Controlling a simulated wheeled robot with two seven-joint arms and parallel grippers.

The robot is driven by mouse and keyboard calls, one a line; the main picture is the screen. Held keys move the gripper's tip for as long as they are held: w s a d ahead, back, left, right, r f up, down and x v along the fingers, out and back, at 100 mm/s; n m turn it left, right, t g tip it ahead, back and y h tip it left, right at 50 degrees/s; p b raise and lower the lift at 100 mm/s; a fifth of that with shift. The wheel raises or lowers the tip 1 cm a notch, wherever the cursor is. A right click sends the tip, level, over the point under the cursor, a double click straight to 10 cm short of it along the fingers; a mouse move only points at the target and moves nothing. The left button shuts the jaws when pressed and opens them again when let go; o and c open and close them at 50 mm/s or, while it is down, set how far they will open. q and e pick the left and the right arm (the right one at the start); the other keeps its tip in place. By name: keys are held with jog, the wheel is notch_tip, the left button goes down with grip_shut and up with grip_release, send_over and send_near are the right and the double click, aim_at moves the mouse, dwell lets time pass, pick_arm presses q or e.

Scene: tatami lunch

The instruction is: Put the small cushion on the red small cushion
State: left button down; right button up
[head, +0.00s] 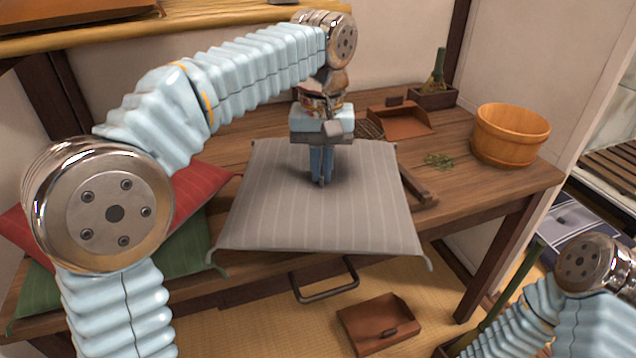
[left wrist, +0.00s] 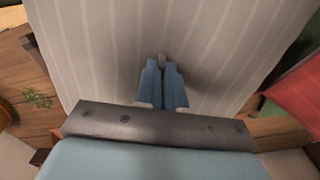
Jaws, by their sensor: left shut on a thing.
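A grey striped small cushion (head: 320,215) is over the middle of the wooden table, its near edge reaching past the table's front edge. My left gripper (head: 321,180) points down at the middle of this cushion and is shut on it. The left wrist view shows the fingers (left wrist: 163,75) closed together on a small pinch of the grey cloth (left wrist: 110,45). The red small cushion (head: 200,190) lies at the left on a green cushion (head: 185,245); my left arm hides part of it. The red one also shows at the right of the left wrist view (left wrist: 300,95). My right gripper is not visible.
A wooden tub (head: 510,135) and green sprigs (head: 438,160) are on the table's right. A brown dustpan-like tray (head: 400,119) and a planter box (head: 432,97) stand at the back. Another brown tray (head: 378,324) lies on the tatami floor.

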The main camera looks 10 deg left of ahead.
pick_arm(q)
jog(key=f, duration=0.3)
jog(key=shift+w+a+f+b, duration=0.15)
jog(key=shift+w+a+b, duration=0.15)
jog(key=shift+a, duration=0.1)
jog(key=shift+f, duration=0.45)
jog(key=c, duration=1.7)
grip_release()
jog(key=shift+f, duration=0.2)
jog(key=o, duration=0.5)
jog(key=shift+c, duration=0.2)
jog(key=shift+r, duration=0.1)
